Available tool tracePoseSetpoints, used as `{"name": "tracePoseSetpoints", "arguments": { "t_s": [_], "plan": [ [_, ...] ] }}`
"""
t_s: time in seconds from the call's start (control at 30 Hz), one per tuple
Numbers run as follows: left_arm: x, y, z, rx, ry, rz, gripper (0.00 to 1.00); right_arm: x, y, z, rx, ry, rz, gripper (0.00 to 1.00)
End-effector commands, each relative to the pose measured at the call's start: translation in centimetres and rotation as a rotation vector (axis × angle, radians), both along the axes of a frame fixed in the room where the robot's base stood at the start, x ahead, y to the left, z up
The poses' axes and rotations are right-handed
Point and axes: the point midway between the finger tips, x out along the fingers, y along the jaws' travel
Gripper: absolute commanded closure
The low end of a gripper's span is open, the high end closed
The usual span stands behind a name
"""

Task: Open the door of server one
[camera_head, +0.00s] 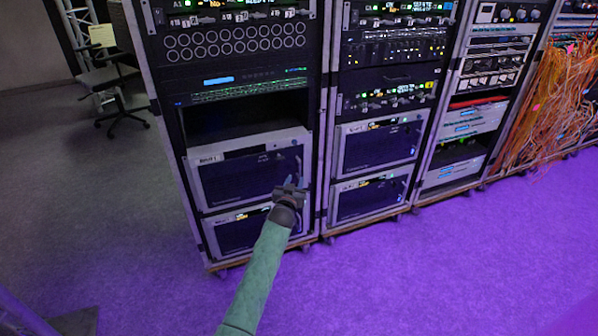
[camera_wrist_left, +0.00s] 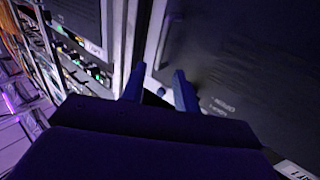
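A grey-framed server with a dark front door (camera_head: 240,177) sits in the left rack, below an empty dark slot. A small white label is at its upper left; it seems to end in a 1, but is too small to read surely. The door is shut, with an upright handle (camera_head: 299,164) near its right edge. My left gripper (camera_head: 290,186) is in front of the door's lower right part, close to the handle's lower end. In the left wrist view its two fingers (camera_wrist_left: 158,88) are apart, facing the dark door panel (camera_wrist_left: 235,60). Contact with the handle cannot be told. My right gripper is not in view.
Another boxed unit (camera_head: 250,232) sits directly below. A second rack with similar units (camera_head: 376,147) stands close on the right, then more racks and orange cables (camera_head: 555,95). An office chair (camera_head: 112,85) stands at the far left. The floor in front (camera_head: 430,270) is clear.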

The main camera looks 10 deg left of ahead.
Motion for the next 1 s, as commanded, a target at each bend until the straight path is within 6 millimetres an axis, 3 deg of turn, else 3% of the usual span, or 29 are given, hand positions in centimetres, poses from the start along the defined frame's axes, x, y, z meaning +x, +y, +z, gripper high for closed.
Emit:
{"name": "tracePoseSetpoints", "arguments": {
  "t_s": [0.5,0.97,1.0],
  "plan": [
    [6.2,0.0,0.1,0.001,0.000,0.000,0.69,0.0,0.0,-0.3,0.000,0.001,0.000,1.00],
    [7.0,0.0,0.0,0.001,0.002,0.001,0.69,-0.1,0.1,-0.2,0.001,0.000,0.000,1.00],
    [7.0,0.0,0.0,0.001,0.002,0.001,0.77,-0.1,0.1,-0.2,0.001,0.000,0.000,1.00]
  ]
}}
